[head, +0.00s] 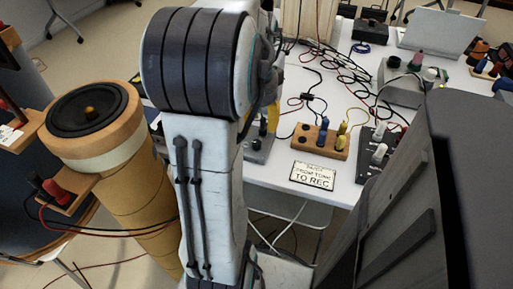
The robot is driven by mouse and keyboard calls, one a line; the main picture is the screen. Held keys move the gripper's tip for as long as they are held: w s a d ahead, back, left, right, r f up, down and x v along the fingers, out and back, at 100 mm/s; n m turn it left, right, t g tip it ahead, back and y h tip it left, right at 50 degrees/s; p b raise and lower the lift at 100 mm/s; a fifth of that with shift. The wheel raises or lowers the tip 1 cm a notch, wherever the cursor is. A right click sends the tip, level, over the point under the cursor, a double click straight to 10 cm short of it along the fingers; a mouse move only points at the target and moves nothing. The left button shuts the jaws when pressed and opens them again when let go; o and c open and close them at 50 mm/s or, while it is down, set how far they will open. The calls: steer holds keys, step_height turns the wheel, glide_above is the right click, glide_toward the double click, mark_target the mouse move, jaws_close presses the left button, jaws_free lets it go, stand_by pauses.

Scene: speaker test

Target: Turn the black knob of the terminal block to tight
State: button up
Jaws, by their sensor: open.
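A small wooden terminal block (72,201) sits at the left, beside the tan cylindrical speaker stand. Its black knob (34,181) is at the far left end, next to a red knob (53,188). A red and a black wire run from the block to the right, passing behind my arm. I cannot tell from here how tight the black knob is. My arm's large white and dark links fill the middle of the view, to the right of the block. My gripper does not show in this view.
The round speaker (88,109) stands close left of my arm. A white table (272,177) behind holds a wooden plug block (319,142), a printed sign (313,176), tangled cables and several devices. A dark chair-like surface (30,240) lies below the terminal block.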

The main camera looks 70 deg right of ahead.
mark_target(256, 142)
steer(key=n, duration=0.2)
steer(key=r+n, duration=0.1)
steer(key=n, duration=0.2)
steer(key=shift+a, duration=0.1)
steer(key=n, duration=0.5)
steer(key=shift+a+y, duration=0.3)
steer(key=shift+f+n, duration=0.4)
steer(key=shift+f, duration=0.2)
steer(key=shift+f+b, duration=1.2)
steer(key=shift+f, duration=1.9)
jaws_close()
